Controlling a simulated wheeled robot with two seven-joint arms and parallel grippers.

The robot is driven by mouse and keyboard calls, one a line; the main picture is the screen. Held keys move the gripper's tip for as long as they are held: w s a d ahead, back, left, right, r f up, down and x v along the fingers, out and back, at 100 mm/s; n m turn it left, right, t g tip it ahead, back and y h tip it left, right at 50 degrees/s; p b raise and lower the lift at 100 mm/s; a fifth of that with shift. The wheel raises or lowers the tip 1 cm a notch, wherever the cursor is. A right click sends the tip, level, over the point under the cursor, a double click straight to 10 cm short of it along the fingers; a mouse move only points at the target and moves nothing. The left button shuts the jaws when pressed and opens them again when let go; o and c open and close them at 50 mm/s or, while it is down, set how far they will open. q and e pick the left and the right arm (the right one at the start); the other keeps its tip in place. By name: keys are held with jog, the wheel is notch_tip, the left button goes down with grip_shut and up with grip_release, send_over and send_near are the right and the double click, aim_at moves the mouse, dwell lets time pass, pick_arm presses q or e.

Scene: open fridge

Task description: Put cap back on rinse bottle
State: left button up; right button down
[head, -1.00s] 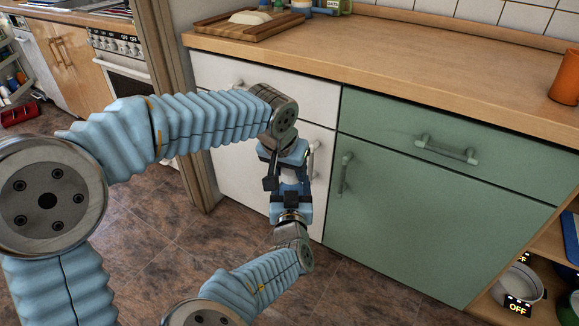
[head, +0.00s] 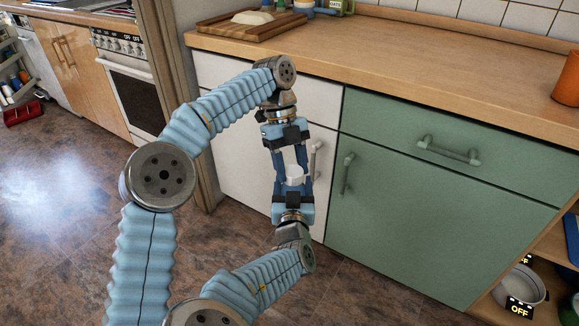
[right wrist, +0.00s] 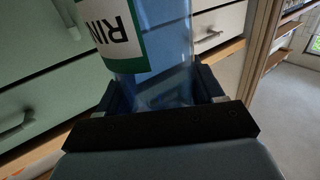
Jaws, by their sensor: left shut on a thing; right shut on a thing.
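The rinse bottle (right wrist: 165,30) is see-through blue with a white and green label reading "RIN" upside down in the right wrist view. My right gripper (right wrist: 160,92) is shut on it; this gripper also shows in the head view (head: 293,190), low in front of the white cabinet. My left gripper (head: 290,165) comes down from above, facing it closely, and is shut on a small white piece, which looks like the cap (head: 294,175). The bottle is mostly hidden between the grippers in the head view. I cannot tell whether cap and bottle touch.
White cabinet fronts (head: 225,140) and a green cabinet (head: 420,220) with handles stand close behind the grippers. The wooden counter (head: 400,62) is above, with a cutting board (head: 235,27) and an orange cup (head: 567,80). Open floor (head: 60,230) lies left.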

pick_arm(q)
jog(key=m+y, duration=0.1)
jog(key=m, duration=0.1)
jog(key=m+y, duration=0.1)
jog(key=m, duration=0.2)
jog(key=shift+d+g, duration=0.15)
jog(key=shift+g, duration=0.15)
jog(key=o, duration=1)
jog(key=shift+w, duration=0.1)
jog(key=shift+c, duration=0.4)
